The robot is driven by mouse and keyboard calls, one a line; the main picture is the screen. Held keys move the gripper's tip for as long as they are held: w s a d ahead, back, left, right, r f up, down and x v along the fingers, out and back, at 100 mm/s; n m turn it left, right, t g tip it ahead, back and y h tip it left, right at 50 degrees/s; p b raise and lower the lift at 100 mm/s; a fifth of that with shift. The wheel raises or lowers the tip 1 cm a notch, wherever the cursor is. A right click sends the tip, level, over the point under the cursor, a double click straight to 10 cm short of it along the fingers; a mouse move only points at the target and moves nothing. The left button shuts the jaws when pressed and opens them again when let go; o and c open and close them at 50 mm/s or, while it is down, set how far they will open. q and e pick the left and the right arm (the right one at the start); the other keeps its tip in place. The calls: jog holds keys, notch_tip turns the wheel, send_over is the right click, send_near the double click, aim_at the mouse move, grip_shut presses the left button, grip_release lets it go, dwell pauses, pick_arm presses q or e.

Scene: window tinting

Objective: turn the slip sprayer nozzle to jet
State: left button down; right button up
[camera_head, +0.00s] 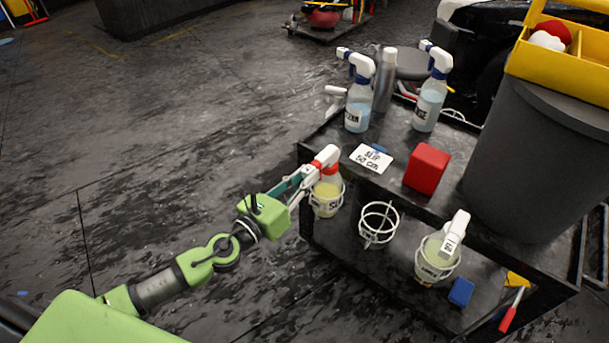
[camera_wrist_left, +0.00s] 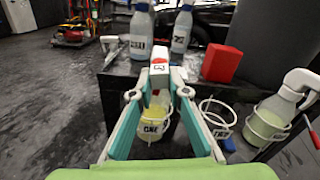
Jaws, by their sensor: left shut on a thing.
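A sprayer with yellow-green liquid (camera_head: 327,193), a red collar and a white head sits upright in the left wire ring on the cart's side. It also shows in the left wrist view (camera_wrist_left: 155,119). I take it as the slip sprayer, though its label is too small to read surely. My left gripper (camera_head: 314,167) is at its head. In the left wrist view the fingers (camera_wrist_left: 159,94) close in from both sides on the head. The white nozzle (camera_wrist_left: 159,68) has a small marked face, whose setting I cannot read. My right gripper is not in view.
A black cart (camera_head: 392,186) holds a SLIP 50 cm card (camera_head: 371,158), a red block (camera_head: 427,168) and blue-liquid sprayers (camera_head: 429,103). An empty wire ring (camera_head: 378,222) and another yellow-green sprayer (camera_head: 435,258) are to the right. A dark bin (camera_head: 540,150) stands beyond. Floor at left is clear.

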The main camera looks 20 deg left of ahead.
pick_arm(q)
jog(key=shift+m, duration=0.4)
jog(key=c, duration=1.9)
grip_release()
jog(key=v, duration=1.2)
